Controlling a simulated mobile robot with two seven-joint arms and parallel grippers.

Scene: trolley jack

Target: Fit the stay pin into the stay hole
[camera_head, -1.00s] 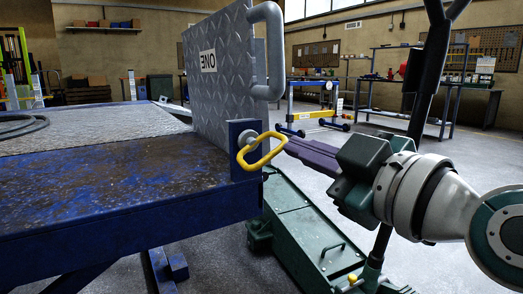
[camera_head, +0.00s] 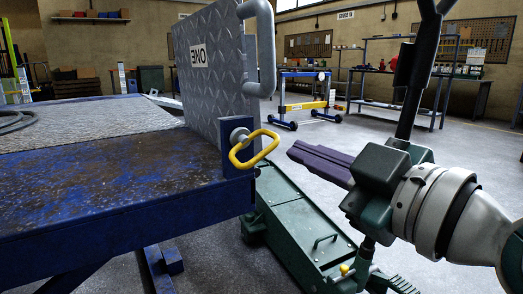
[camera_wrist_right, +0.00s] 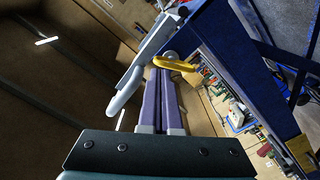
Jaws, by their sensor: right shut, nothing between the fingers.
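The stay pin has a yellow loop handle (camera_head: 268,151) and a round grey head (camera_head: 240,135). The head sits against the blue bracket (camera_head: 237,170) at the table's corner. The pin's shaft and the stay hole are hidden, so the depth of fit cannot be told. My right gripper (camera_head: 293,152) has its purple fingers shut and empty, a short gap to the right of the yellow loop. In the right wrist view the shut fingers (camera_wrist_right: 160,75) point toward the yellow loop (camera_wrist_right: 176,64), which shows just beyond their tips. My left gripper is not in view.
An upright diamond-plate flap (camera_head: 212,75) with a grey tube handle (camera_head: 267,50) stands behind the bracket. The blue table (camera_head: 110,225) fills the left. A green trolley jack (camera_head: 300,225) stands on the floor below my right gripper. Shelves and a yellow-and-blue frame (camera_head: 303,105) are farther back.

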